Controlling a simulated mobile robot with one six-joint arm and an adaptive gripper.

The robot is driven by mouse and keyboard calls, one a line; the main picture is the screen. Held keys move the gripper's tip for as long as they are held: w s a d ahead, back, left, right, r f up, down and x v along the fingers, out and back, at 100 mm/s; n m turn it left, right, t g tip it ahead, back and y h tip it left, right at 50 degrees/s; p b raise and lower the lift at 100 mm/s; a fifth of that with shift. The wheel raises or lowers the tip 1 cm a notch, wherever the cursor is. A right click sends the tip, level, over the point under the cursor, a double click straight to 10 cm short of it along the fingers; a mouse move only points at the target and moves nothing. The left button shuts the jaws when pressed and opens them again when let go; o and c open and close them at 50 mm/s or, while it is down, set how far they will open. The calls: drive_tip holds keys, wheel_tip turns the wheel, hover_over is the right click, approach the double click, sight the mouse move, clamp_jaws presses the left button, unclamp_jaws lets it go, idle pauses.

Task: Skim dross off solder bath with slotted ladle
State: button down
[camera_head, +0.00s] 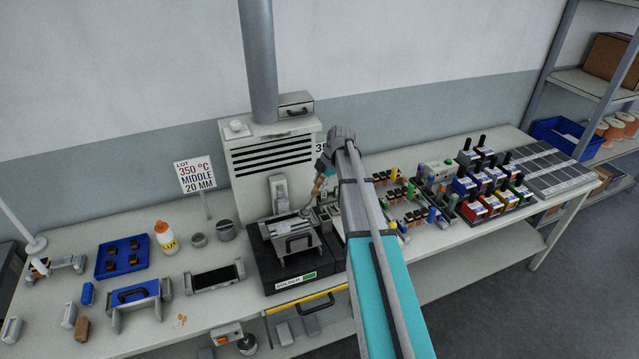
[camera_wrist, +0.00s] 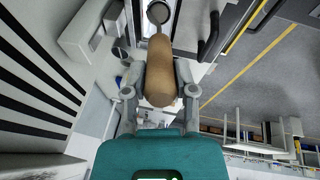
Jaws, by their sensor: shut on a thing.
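My gripper (camera_wrist: 162,84) is shut on the brown wooden handle (camera_wrist: 158,60) of the ladle. In the head view my gripper (camera_head: 321,183) is over the right side of the solder bath (camera_head: 292,238), and the ladle's round end (camera_head: 306,213) is by the bath's back right part. I cannot tell whether it touches the solder. The bath sits in a black unit under a white slotted hood (camera_head: 270,160). Dross is too small to make out.
A sign (camera_head: 195,176) reads "LOT 350 °C MIDDLE 20 MM". Left of the bath are a black-topped tray (camera_head: 215,278), grey cups (camera_head: 226,230), a flux bottle (camera_head: 165,237) and a blue tray (camera_head: 122,256). Several connectors and coloured bins (camera_head: 480,205) crowd the right side.

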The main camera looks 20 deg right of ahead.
drive_tip(key=shift+r+p, duration=0.3)
drive_tip(key=shift+r, duration=0.2)
